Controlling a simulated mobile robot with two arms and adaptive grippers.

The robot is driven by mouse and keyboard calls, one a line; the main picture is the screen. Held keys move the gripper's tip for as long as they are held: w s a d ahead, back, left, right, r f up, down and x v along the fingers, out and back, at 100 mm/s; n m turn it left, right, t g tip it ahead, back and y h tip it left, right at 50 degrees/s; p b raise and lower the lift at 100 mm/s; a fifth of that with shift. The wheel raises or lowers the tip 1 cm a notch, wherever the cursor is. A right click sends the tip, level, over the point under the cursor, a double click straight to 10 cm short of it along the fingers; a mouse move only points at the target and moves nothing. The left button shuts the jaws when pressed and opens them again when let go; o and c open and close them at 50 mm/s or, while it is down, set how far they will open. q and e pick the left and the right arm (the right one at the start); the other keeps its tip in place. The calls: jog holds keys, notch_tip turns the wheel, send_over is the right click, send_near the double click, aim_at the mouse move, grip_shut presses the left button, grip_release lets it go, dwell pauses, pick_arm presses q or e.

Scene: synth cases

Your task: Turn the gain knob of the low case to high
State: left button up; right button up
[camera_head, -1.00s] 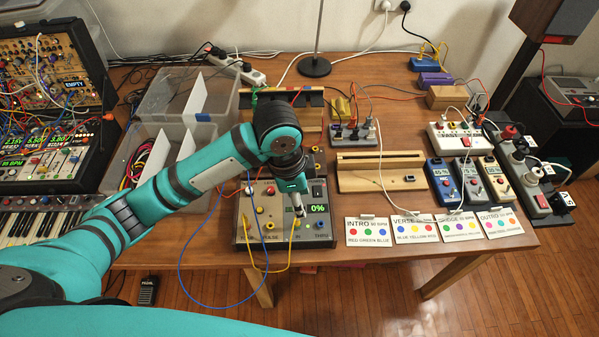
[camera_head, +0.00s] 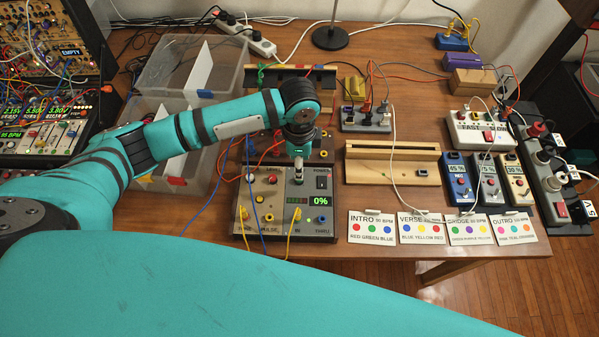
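The grey case (camera_head: 312,228) with a lit green 0% readout (camera_head: 320,201) stands near the table's front edge, left of the song cards. It carries small knobs, a red button, a black switch (camera_head: 322,181) and jacks with yellow and blue cables. I cannot read a gain label, nor tell for certain that this is the low case. My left gripper (camera_head: 299,172) points down over the case's back part, above and left of the readout. Its fingers are small and partly hidden; I cannot tell whether they are open or touching a knob. My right gripper is out of view.
Behind the grey case is a wooden-sided case (camera_head: 329,150) with cables. Clear bins (camera_head: 176,208) stand to the left, under my arm. A wooden stand (camera_head: 370,172), blue pedal (camera_head: 456,180) and song cards (camera_head: 372,227) are to the right. Loose cables hang over the front edge.

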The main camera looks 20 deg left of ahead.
pick_arm(q)
notch_tip(320, 180, down, 3)
jog(key=shift+s+f, duration=0.15)
jog(key=shift+f, duration=1.5)
grip_shut()
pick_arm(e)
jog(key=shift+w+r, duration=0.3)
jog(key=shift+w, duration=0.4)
